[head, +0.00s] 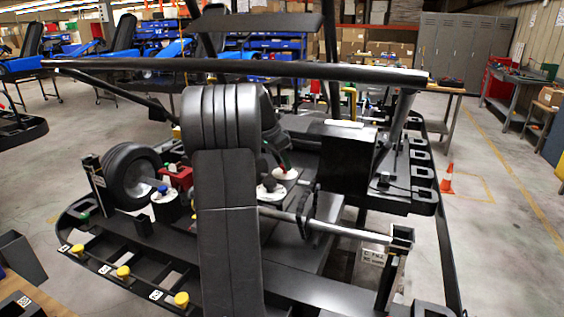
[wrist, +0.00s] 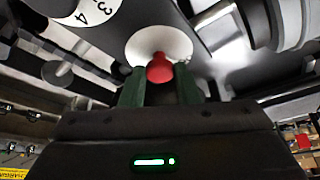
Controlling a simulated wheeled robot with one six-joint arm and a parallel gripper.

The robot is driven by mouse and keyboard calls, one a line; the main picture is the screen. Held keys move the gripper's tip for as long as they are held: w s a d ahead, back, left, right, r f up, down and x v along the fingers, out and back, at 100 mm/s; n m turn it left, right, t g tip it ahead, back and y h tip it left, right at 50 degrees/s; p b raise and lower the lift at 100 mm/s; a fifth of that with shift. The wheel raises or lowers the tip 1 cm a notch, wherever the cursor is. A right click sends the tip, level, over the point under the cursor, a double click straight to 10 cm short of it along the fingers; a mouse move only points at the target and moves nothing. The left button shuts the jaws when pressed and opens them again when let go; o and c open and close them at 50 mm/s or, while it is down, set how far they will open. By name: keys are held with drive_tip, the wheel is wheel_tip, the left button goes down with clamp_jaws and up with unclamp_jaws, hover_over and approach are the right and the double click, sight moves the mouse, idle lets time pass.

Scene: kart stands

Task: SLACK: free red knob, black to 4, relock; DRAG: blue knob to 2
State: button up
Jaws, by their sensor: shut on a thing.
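In the wrist view, my gripper (wrist: 159,82) has its dark green fingers shut on the red knob (wrist: 160,68). A white disc (wrist: 143,47) lies behind the knob. A white dial with 3 and 4 readable (wrist: 94,10) is cut off at the top left. In the head view, my gripper (head: 283,168) is at the rear white disc (head: 287,174); the red knob is too small to make out. Nearer is a white dial (head: 268,194) with the black knob (head: 269,184). The blue knob (head: 162,189) stands on a white dial at left, apart from my gripper. Its pointer reading is illegible.
A black wheel (head: 130,176) and a red block (head: 179,177) stand near the blue knob. A silver axle (head: 340,228) runs to the right. Several yellow knobs (head: 181,299) line the front edge. Black forms block the middle of the head view. An orange cone (head: 447,180) stands on open floor.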

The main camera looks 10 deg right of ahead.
drive_tip(key=shift+n+t, duration=0.4)
drive_tip(key=shift+n, duration=0.6)
drive_tip(key=shift+s, duration=0.1)
drive_tip(key=o, duration=1)
drive_tip(key=shift+c, duration=0.2)
drive_tip(key=v, duration=0.7)
drive_tip(key=shift+r, duration=0.3)
drive_tip(key=shift+d+f, duration=0.1)
